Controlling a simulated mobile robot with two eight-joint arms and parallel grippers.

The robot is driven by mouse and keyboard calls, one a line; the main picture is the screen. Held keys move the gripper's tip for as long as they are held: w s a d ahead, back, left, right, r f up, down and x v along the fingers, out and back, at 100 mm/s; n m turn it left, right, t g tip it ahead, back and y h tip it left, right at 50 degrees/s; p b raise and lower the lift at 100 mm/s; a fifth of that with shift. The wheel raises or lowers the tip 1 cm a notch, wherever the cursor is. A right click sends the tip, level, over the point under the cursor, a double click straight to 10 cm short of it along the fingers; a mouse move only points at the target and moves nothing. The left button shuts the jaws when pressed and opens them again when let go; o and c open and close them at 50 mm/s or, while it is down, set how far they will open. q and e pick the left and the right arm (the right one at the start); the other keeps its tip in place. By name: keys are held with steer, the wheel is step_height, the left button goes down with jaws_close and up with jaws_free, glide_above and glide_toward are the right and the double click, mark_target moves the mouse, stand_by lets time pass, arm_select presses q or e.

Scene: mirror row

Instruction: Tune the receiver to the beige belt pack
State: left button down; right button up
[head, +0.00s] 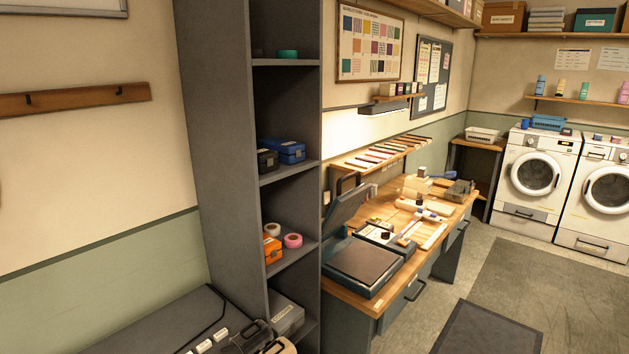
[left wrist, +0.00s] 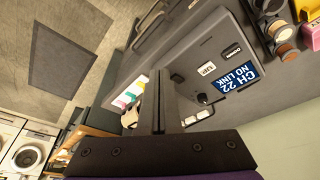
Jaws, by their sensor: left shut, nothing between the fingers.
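The receiver (left wrist: 213,88) is a grey box in the left wrist view, seen turned sideways. Its blue display (left wrist: 238,77) reads "CH 22 NO LINK". White labels, one reading "UP" (left wrist: 206,69), and a small dark knob (left wrist: 203,99) are on the same face. My left gripper (left wrist: 160,78) is shut and empty, its fingers in front of the receiver's side; I cannot tell if they touch. A card with pink, teal and yellow patches (left wrist: 130,97) shows beyond the fingers, partly hidden. I cannot make out a beige belt pack. My right gripper is not in view.
A tall grey shelf unit (head: 222,150) stands beside a dark counter (head: 160,325) with several white labels. A wooden workbench (head: 372,300) with tools stands right of it. Washing machines (head: 535,175) are at the far right. The floor (head: 550,275) is open.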

arm_select(q)
steer(key=s+d+f+m+t, duration=0.1)
steer(key=s+d+f+t, duration=0.1)
steer(key=s, duration=0.3)
steer(key=shift+s+f, duration=0.15)
steer(key=shift+f, duration=0.15)
